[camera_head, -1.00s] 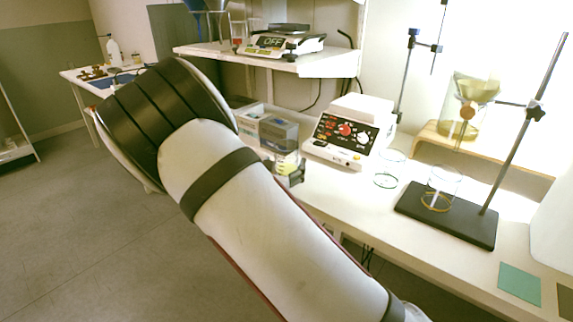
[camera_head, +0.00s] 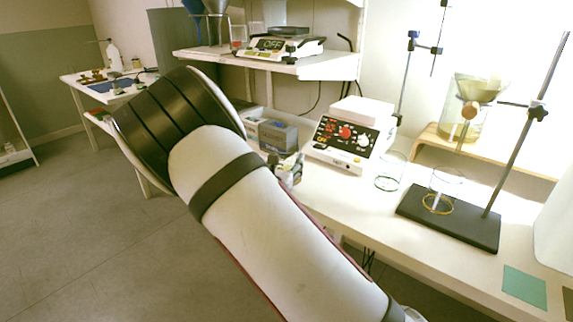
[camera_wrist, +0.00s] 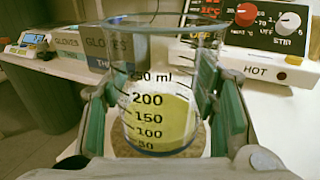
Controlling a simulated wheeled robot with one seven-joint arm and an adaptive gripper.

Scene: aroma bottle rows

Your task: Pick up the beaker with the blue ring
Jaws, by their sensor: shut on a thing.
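The clear beaker (camera_wrist: 150,85) fills the middle of the wrist view. It is upright, with black volume marks, a yellow content low inside and a bluish line near its base. My gripper (camera_wrist: 163,112) is shut on it, with green-padded fingers pressing its left and right sides. In the head view my gripper (camera_head: 289,171) is partly hidden behind my arm, beside the hot plate, and the beaker is hard to make out there. I cannot tell whether its base touches the bench.
The hot plate stirrer (camera_head: 348,135) stands just right of my gripper. Glove boxes (camera_head: 272,134) are behind it. A green-ringed beaker (camera_head: 388,184) and a yellow-ringed beaker (camera_head: 437,204) on the black stand base (camera_head: 470,228) are further right. A shelf (camera_head: 320,66) with a scale is above.

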